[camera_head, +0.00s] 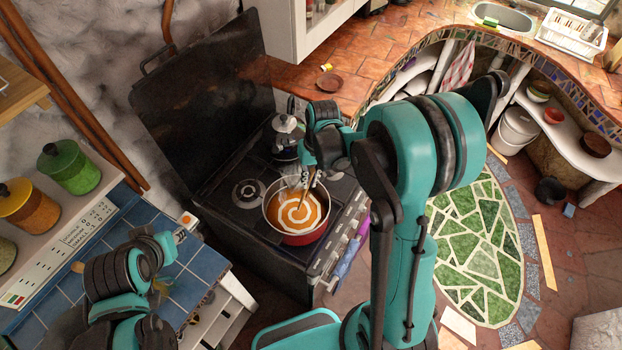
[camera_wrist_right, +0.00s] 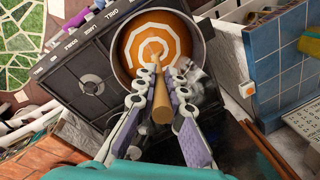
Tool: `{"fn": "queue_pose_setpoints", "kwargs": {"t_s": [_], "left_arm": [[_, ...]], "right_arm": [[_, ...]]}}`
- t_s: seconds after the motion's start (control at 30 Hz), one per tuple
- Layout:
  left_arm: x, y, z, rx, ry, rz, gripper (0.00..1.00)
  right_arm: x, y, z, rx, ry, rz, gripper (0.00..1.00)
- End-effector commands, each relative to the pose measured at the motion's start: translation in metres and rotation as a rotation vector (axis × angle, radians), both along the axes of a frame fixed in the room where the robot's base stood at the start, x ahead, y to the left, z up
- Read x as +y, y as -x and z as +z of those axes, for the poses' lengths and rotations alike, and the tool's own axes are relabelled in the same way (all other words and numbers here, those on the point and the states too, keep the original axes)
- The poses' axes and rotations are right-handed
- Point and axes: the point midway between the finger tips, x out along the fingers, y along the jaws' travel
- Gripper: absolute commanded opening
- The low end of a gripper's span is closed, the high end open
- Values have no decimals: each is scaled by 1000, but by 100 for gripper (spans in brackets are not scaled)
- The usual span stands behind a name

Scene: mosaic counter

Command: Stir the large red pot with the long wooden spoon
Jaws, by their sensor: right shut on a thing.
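The large red pot (camera_head: 302,239) stands on the front of the stove, filled with orange soup bearing a cream-coloured spiral. My right gripper (camera_head: 303,183) is over the pot's back part. In the right wrist view the right gripper (camera_wrist_right: 160,80) is shut on the long wooden spoon (camera_wrist_right: 161,102). The spoon's far end reaches into the soup near the middle of the spiral; its tip is hidden there. The pot (camera_wrist_right: 119,62) shows beyond the fingers. My left gripper (camera_head: 181,236) is over the blue-tiled counter at the left, apart from the pot; its fingers are too small to read.
A moka pot (camera_head: 287,132) stands on the stove's back right, near my right forearm. The dark stove (camera_head: 222,213) has an empty burner left of the pot. Green (camera_head: 69,168) and orange (camera_head: 30,207) jars sit on the left shelf. The blue-tiled counter (camera_head: 143,213) adjoins the stove.

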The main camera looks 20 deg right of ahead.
Motion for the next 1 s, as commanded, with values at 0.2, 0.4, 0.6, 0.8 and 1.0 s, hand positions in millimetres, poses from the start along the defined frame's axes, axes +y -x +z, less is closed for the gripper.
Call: {"fn": "queue_pose_setpoints", "kwargs": {"t_s": [0.2,0.4,0.6,0.8,1.0], "left_arm": [[0,0,-23,0,0,0,29],[0,0,-40,0,0,0,29],[0,0,-56,0,0,0,29],[0,0,-62,0,0,0,29],[0,0,-62,0,0,0,29]], "right_arm": [[3,-3,-24,0,0,0,0],[5,-7,-43,0,0,0,0],[7,-9,-60,0,0,-1,0],[8,-11,-67,0,0,-1,0],[8,-11,-66,0,0,-1,0]]}}
